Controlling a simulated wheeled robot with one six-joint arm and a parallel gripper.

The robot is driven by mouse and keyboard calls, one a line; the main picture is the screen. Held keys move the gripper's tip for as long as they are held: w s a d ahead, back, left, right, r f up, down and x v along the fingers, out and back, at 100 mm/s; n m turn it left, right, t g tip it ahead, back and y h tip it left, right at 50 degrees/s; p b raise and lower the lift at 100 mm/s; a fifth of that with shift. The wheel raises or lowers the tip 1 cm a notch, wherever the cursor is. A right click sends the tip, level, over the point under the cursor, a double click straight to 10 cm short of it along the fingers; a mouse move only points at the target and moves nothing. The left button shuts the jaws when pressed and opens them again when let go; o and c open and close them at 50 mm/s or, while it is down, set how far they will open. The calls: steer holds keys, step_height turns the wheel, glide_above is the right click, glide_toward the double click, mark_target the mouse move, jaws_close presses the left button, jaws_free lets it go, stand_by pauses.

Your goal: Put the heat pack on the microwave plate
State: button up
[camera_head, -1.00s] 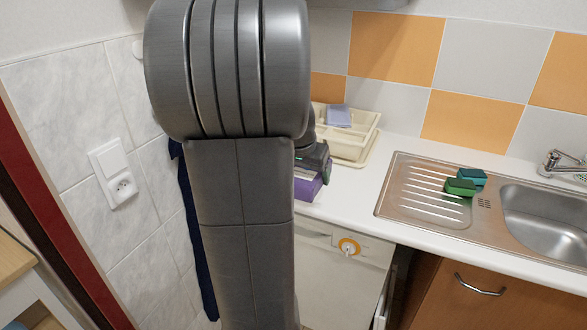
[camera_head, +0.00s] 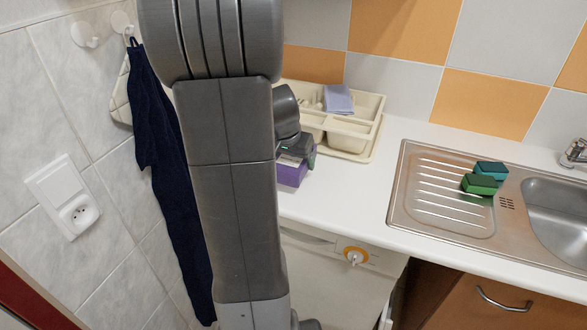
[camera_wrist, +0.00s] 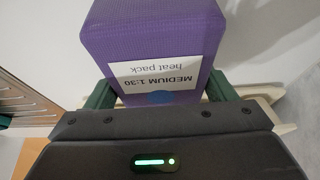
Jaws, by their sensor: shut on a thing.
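The heat pack is a purple block (camera_head: 292,173) with a white label, at the left end of the white counter. In the wrist view the purple heat pack (camera_wrist: 155,35) fills the top middle, its label reading "heat pack" and "MEDIUM 1:30" upside down. My gripper (camera_wrist: 160,88) is shut on it, with a green finger on each side. In the head view my gripper (camera_head: 303,152) is partly hidden behind my arm. I cannot tell whether the pack touches the counter. No microwave or plate shows.
A cream dish rack (camera_head: 368,135) with a bluish cloth (camera_head: 338,99) stands behind the pack. The steel sink (camera_head: 552,207) and drainboard are to the right, with green and teal sponges (camera_head: 480,185). Bare counter (camera_head: 365,205) lies between. A navy towel (camera_head: 180,190) hangs at left.

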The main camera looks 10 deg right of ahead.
steer(key=shift+f, duration=1.7)
steer(key=shift+f, duration=0.1)
steer(key=shift+f+b, duration=0.1)
steer(key=shift+b, duration=0.25)
steer(key=o, duration=1.3)
